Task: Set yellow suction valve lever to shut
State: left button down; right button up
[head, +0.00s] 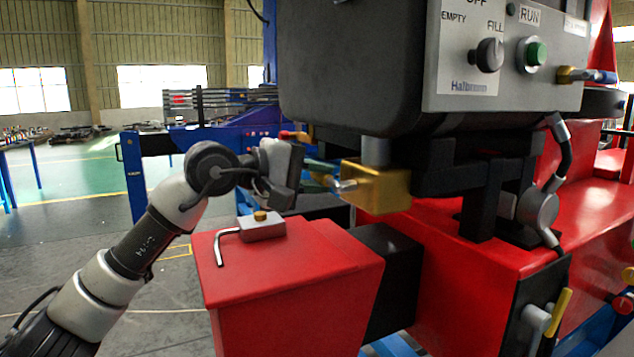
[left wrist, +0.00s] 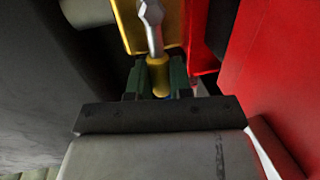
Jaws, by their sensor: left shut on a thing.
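A brass-yellow valve block (head: 380,188) sits under the dark machine housing, and it also shows at the top of the left wrist view (left wrist: 173,20). A lever with a silver shank (head: 345,186) sticks out from its left side. In the left wrist view the lever's yellow grip (left wrist: 158,76) lies between the green fingers. My left gripper (head: 320,176) is shut on this yellow grip, left of the block, and it also shows in the left wrist view (left wrist: 157,88). Its fingers hide most of the grip in the head view. My right gripper is not in view.
Below the gripper is a red box (head: 300,268) with a grey block (head: 262,228) and a bent metal rod on top. A control panel (head: 510,55) with a knob and green button is above right. Another yellow lever (head: 559,312) is at the lower right. Open floor lies left.

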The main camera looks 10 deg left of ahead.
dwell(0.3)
pick_arm(q)
jog(key=c, duration=1)
grip_release()
jog(key=b+v, duration=0.2)
jog(key=v, duration=0.9)
jog(key=shift+d, duration=0.1)
